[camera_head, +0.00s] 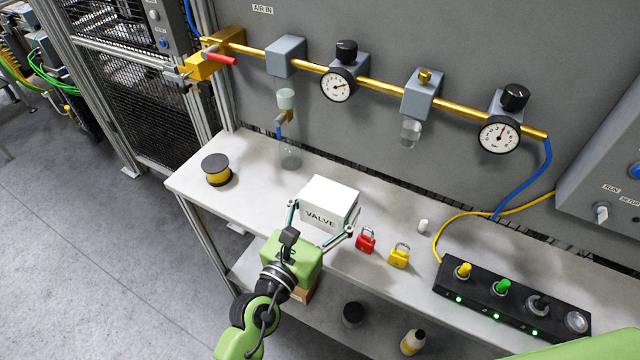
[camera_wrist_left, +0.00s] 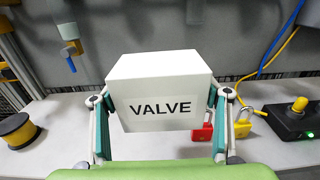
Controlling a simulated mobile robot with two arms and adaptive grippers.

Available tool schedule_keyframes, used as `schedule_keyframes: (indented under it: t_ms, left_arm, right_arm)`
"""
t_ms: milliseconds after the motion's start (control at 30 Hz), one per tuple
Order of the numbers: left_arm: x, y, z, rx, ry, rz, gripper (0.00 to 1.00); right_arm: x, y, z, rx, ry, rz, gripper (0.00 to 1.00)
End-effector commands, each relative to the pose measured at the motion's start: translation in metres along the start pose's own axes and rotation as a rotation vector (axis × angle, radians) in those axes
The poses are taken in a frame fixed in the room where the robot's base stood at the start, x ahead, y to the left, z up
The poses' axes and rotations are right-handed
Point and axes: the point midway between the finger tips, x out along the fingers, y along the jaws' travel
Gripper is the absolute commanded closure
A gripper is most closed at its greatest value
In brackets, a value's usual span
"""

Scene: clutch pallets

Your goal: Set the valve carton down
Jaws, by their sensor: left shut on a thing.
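My left gripper (camera_head: 321,220) is shut on the carton, one finger on each side; the fingers also show in the left wrist view (camera_wrist_left: 160,113). The carton looks upright. Its underside is hidden, so I cannot tell whether it touches the bench (camera_head: 390,205). My right gripper is not in view.
A red padlock (camera_head: 365,241) and a yellow padlock (camera_head: 399,256) stand just right of the carton. A yellow tape spool (camera_head: 216,170) is at the left end. A black button box (camera_head: 510,297) is at the right. A pipe with gauges (camera_head: 338,85) runs along the wall behind.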

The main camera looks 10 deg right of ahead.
Motion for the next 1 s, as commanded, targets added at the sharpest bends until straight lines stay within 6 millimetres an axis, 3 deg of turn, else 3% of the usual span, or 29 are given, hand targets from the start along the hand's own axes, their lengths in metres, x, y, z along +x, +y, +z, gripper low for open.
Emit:
schedule_keyframes:
  t_ms: [433,800,1000]
  left_arm:
    - [0.024,0.084,-0.046,0.005,-0.005,0.004,0.61]
    - [0.034,0.117,-0.086,0.003,-0.004,0.003,0.61]
    - [0.036,0.124,-0.091,0.001,-0.004,0.003,0.61]
  right_arm:
    - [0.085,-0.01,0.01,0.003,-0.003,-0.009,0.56]
    - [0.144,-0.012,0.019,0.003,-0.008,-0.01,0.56]
    - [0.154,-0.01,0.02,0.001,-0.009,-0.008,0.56]
